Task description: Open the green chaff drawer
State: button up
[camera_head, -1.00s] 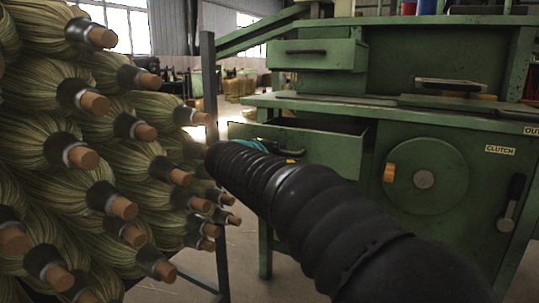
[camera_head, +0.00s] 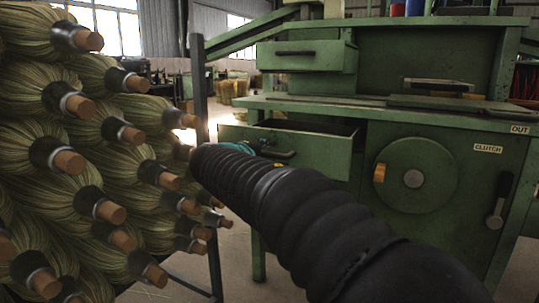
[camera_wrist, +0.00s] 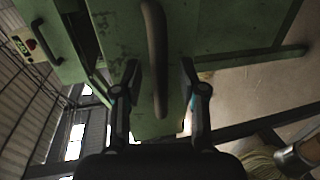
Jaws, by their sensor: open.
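The green drawer (camera_head: 312,152) is pulled out from the lower left of the green machine, and its dark inside shows above the front. Its dark bar handle (camera_head: 277,152) is on the front panel. In the wrist view the handle (camera_wrist: 157,60) runs between the spread fingers of my gripper (camera_wrist: 160,78), with space on both sides. My gripper (camera_head: 246,148) is open just in front of the drawer, partly hidden by my black arm in the head view. I cannot tell how deep the handle lies between the fingers.
Stacked broom bundles with wooden ends (camera_head: 105,212) fill the left, close to my arm. A dark metal post (camera_head: 200,90) stands between them and the machine. An upper green drawer (camera_head: 307,56) has its own handle. A clutch wheel (camera_head: 413,179) is at right.

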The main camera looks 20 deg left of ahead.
jog(key=v, duration=0.6)
jog(key=shift+s, duration=0.25)
jog(key=shift+r, duration=0.1)
jog(key=s+d+f+m+g+h+p, duration=0.1)
jog(key=s+d+f+m+g+p, duration=0.2)
jog(key=d, duration=1.3)
jog(key=s+d+m+g+h+p, duration=0.1)
jog(key=d+m+g+h+p, duration=0.2)
jog(key=d, duration=1.3)
jog(key=s+d+f+m+g+y+p, duration=0.1)
jog(key=s+d+f+m, duration=0.2)
jog(key=s, duration=0.4)
jog(key=s+d+f+m+g+y+p, duration=0.1)
jog(key=s+d+f+m+y, duration=0.1)
jog(key=s, duration=0.5)
jog(key=s+d+f+m+g+y+p, duration=0.1)
jog(key=s+d+f+m+g+y, duration=0.1)
jog(key=s+d+f+m, duration=0.2)
jog(key=s+d+m, duration=0.2)
jog(key=s+d, duration=0.1)
jog(key=d, duration=0.1)
jog(key=shift+s+f, duration=0.3)
jog(key=shift+s, duration=0.1)
jog(key=shift+d, duration=0.1)
